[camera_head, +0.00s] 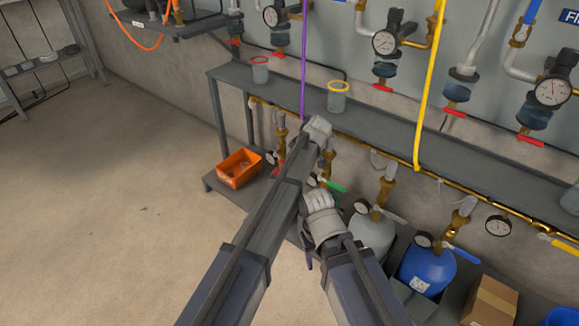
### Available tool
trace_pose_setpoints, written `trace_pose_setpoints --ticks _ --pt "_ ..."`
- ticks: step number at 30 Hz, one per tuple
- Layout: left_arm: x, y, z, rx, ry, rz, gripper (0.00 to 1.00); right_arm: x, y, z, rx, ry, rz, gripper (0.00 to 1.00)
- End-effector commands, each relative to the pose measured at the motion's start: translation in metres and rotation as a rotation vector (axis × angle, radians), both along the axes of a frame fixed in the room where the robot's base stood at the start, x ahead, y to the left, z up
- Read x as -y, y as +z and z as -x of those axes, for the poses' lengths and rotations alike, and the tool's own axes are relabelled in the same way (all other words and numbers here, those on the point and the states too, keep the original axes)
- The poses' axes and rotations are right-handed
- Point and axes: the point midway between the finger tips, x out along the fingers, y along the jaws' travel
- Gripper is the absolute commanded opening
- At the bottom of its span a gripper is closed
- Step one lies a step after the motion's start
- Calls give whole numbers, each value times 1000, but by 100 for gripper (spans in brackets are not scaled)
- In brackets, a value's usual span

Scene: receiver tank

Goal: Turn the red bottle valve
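A small red valve handle (277,171) shows low behind the shelf edge, just left of my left forearm. My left forearm hides most of the bottle and fitting around it. My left gripper (319,128) is at the shelf's front edge, above and right of the red handle; its fingertips are not clear. My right gripper (318,199) is lower, close to my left forearm and below the green valve handle (332,184). Whether either gripper is open or touches anything cannot be made out.
A grey shelf (450,150) with a brass pipe runs along the wall. Grey (373,236) and blue (428,268) bottles stand below at the right. An orange bin (240,168) and a cardboard box (490,303) sit low. Yellow (428,90) and purple hoses hang down. Floor at left is clear.

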Motion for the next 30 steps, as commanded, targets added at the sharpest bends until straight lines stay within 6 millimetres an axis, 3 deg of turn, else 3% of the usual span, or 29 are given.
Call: trace_pose_setpoints --ticks 8,9,16,30 --pt "0 0 0 -1 1 2 0 0 0 0 0 0 0 57" --pt "0 0 0 -1 1 1 14 0 0 0 0 0 0 57" --pt "0 0 0 -2 0 1 40 0 0 0 0 0 0 57" --pt "-4 9 0 -2 0 1 40 0 10 0 0 1 0 57"
